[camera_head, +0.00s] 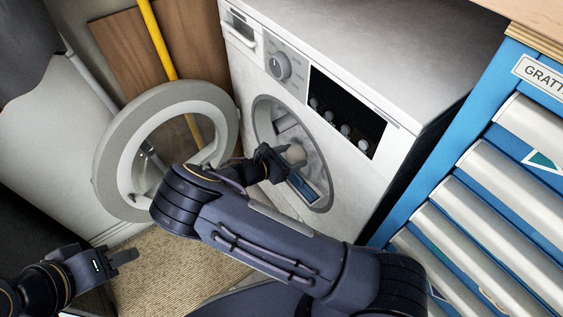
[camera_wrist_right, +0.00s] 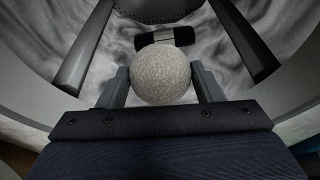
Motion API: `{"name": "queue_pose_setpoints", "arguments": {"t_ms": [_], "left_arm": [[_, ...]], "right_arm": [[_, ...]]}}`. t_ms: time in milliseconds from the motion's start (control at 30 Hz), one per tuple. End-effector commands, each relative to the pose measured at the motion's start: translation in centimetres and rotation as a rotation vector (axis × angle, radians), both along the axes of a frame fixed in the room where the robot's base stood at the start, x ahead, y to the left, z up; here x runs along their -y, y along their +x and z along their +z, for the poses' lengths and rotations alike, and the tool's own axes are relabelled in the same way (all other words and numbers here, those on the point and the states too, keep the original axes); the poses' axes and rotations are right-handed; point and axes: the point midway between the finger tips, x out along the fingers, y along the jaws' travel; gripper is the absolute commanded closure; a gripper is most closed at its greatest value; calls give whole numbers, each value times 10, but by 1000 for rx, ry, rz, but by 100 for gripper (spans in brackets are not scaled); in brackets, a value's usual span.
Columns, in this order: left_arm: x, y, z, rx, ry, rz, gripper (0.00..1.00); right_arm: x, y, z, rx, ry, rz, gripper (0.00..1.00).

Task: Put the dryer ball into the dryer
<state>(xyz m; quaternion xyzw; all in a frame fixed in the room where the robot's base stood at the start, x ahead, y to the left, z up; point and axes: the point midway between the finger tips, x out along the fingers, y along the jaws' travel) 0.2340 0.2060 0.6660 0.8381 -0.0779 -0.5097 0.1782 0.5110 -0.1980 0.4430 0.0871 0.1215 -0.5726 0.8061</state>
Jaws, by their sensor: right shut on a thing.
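The white dryer (camera_head: 338,68) stands at the top middle with its round door (camera_head: 112,152) swung open to the left. A pale grey, rough dryer ball (camera_head: 296,155) shows at the dryer's round opening (camera_head: 316,172). My right gripper (camera_wrist_right: 160,85) is shut on the ball, with one finger on each side. In the right wrist view, the drum's dark bars and grey inner wall lie behind the ball, and the rim curves around it. My left gripper (camera_head: 125,257) is low at the left, away from the dryer; its finger gap is not clear.
A blue toolchest (camera_head: 446,135) with grey drawers stands at the right. A yellow pole (camera_head: 158,42) and a brown board (camera_head: 110,50) lean behind the door. A beige mat (camera_head: 170,270) covers the floor at the lower left.

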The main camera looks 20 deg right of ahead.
Motion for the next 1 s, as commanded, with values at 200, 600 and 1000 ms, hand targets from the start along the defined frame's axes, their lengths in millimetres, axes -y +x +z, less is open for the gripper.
{"name": "queue_pose_setpoints", "arguments": {"t_ms": [200,600,1000], "left_arm": [[0,0,2,0,0,0,64],[0,0,3,0,0,0,64],[0,0,1,0,0,0,64]], "right_arm": [[26,8,1,-1,-2,-3,62],[72,24,0,-1,0,-3,62],[109,38,0,0,-1,-1,62]]}}
